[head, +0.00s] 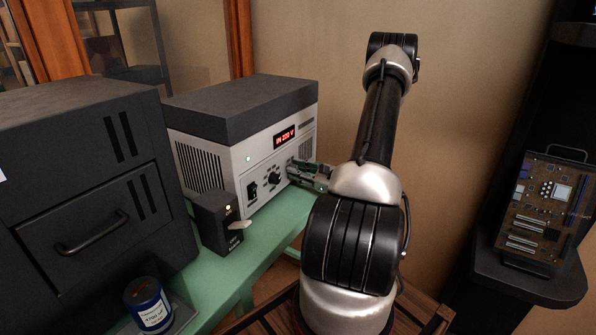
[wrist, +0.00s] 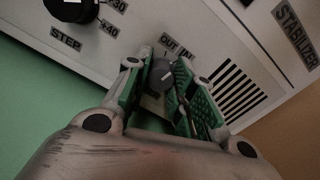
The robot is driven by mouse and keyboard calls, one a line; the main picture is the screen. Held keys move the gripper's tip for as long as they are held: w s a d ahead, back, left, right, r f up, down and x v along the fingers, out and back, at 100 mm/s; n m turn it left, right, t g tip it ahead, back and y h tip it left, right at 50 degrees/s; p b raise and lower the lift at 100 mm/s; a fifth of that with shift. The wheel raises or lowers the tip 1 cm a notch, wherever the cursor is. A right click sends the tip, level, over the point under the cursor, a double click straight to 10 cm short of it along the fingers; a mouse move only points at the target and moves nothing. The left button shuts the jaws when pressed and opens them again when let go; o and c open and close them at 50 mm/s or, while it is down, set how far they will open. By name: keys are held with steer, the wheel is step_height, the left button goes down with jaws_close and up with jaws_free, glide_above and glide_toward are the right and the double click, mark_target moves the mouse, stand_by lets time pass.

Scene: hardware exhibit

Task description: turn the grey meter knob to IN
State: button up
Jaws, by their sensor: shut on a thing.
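The grey meter knob (wrist: 161,76) sits on the pale front panel of the stabilizer (head: 262,156), just below the OUT and IN labels (wrist: 176,48). My gripper (wrist: 160,84) has its green-padded fingers on both sides of the knob and is shut on it. In the head view my gripper (head: 292,171) is at the right part of the panel, and its fingers hide the knob. The knob's pointer is too small and dark to read surely. The red display (head: 284,137) appears to show IN and a voltage.
The black STEP knob (head: 274,178) is close left of my gripper, with a black switch (head: 252,191) beyond it. A small black box with a lever (head: 216,222) stands on the green bench (head: 270,232). A blue can (head: 148,305) and dark cabinet (head: 85,185) are left.

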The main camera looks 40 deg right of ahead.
steer(key=shift+m, duration=0.8)
steer(key=o, duration=1)
steer(key=shift+o, duration=0.2)
steer(key=v, duration=1.2)
